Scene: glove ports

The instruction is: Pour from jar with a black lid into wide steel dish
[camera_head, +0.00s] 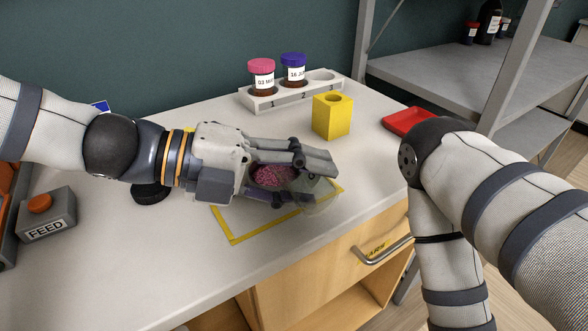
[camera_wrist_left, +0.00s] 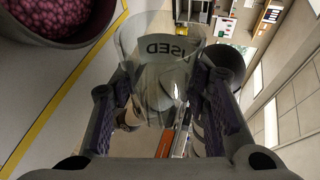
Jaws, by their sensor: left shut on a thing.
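My left gripper (camera_head: 318,178) is shut on a clear jar (camera_head: 322,198), held tilted above the yellow-outlined area of the bench. In the left wrist view the jar (camera_wrist_left: 160,70) is between the fingers, see-through, with dark lettering; I see no pink grains in it there. A dark-walled wide dish (camera_wrist_left: 97,35) holds pink-purple grains (camera_wrist_left: 55,15), beside the jar in that view. In the head view the grains (camera_head: 272,175) show between the fingers, and the gripper hides most of the dish. A black lid (camera_head: 150,193) lies on the bench under my left wrist. My right gripper is out of view.
A white rack (camera_head: 290,95) holds a pink-lidded jar (camera_head: 262,76) and a blue-lidded jar (camera_head: 293,70). A yellow block with a hole (camera_head: 332,117) and a red tray (camera_head: 408,121) stand right of it. A FEED button box (camera_head: 46,215) is at left. The front bench edge is clear.

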